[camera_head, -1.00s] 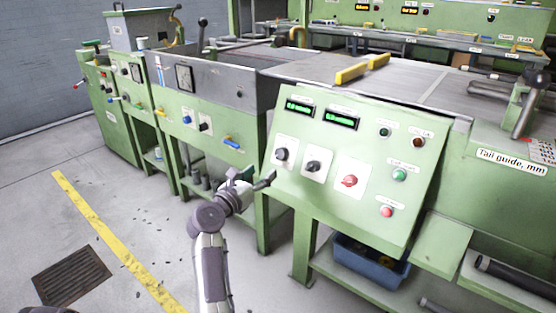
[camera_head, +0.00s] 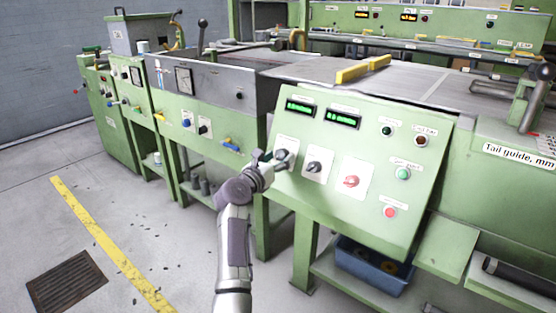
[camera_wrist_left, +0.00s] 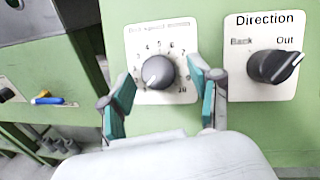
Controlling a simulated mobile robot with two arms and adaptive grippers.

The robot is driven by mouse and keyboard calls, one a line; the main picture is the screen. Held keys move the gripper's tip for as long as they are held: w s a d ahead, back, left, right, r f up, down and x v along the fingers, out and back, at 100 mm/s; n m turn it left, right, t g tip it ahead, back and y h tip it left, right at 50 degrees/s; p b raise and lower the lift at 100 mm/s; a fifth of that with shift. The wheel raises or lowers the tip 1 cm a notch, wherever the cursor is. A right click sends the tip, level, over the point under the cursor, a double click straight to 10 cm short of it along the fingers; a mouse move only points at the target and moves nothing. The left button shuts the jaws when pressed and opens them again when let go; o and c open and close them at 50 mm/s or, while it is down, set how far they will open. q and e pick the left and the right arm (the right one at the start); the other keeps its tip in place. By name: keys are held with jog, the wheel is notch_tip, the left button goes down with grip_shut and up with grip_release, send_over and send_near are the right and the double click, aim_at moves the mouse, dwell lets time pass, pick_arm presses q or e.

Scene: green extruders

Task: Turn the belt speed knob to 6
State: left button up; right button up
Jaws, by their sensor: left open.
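The belt speed knob (camera_wrist_left: 158,73) is a round grey knob on a white plate with a number dial around it. In the left wrist view, 5 and 6 stand near the top of the dial and 10 at lower right. A light mark on the knob seems to point to the lower left, at the low end. My left gripper (camera_wrist_left: 163,88) is open, with one teal-padded finger on each side of the knob. I see a gap on the left; contact on the right is unclear. In the head view my left gripper (camera_head: 275,160) partly covers that knob.
The Direction knob (camera_wrist_left: 275,65) sits close to the right of my right-hand finger. A blue-handled part (camera_wrist_left: 48,100) is at the left.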

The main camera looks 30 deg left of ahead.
pick_arm(q)
jog(key=c, duration=1.1)
jog(key=shift+c, duration=0.2)
jog(key=shift+m, duration=0.4)
